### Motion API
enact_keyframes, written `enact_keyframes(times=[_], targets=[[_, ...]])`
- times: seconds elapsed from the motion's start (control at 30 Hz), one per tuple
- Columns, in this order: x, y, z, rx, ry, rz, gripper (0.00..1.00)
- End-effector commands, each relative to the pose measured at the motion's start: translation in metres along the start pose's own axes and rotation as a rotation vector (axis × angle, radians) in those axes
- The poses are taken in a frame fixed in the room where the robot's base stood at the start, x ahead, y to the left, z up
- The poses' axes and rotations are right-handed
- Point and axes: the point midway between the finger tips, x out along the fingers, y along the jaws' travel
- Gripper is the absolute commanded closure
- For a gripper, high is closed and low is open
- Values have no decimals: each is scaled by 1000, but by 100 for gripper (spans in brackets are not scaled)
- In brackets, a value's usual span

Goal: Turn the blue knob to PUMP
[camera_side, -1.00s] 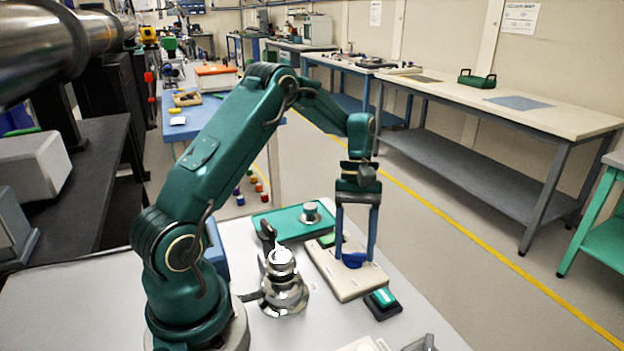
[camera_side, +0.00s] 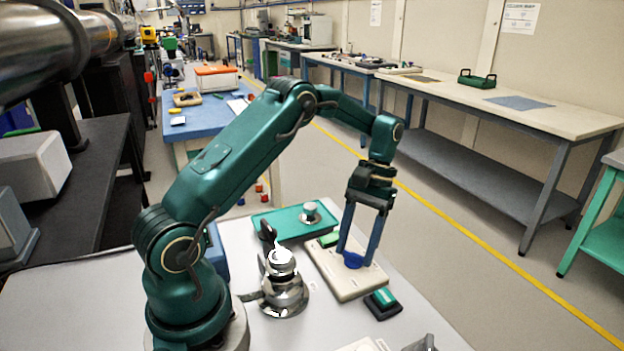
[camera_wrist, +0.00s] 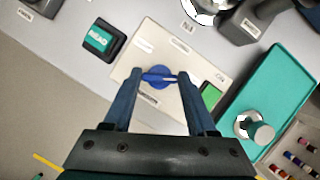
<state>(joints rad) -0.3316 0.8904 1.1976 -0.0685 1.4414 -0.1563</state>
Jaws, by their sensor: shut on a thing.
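The blue knob (camera_side: 354,261) sits on a cream panel (camera_side: 350,288) on the table. In the wrist view the knob (camera_wrist: 157,71) lies between the fingertips, with its ridge running across the picture and a pale mark near its right end. Small labels on the panel (camera_wrist: 147,28) are too small to read surely, so I cannot tell which one the mark faces. My gripper (camera_side: 356,257) reaches down to the knob with its blue fingers tilted, tops leaning right. In the wrist view my gripper (camera_wrist: 157,77) is shut on the knob, one finger at each side.
A READ block (camera_side: 382,303) stands beside the panel. A shiny metal vessel (camera_side: 283,290) stands left of it. A green tray (camera_side: 280,226) with a metal knobbed piece (camera_side: 310,212) lies behind.

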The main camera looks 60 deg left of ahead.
Motion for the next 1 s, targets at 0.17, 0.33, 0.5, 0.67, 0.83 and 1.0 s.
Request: enact_keyframes(times=[0.17, 0.33, 0.5, 0.67, 0.83, 1.0], targets=[[-1, 0, 0, 3, 3, -2, 98], [-1, 0, 0, 3, 3, -1, 98], [-1, 0, 0, 2, 2, -1, 12], [0, 0, 0, 2, 1, -1, 12], [-4, 0, 0, 2, 2, 0, 12], [-21, 0, -1, 2, 6, 0, 12]])
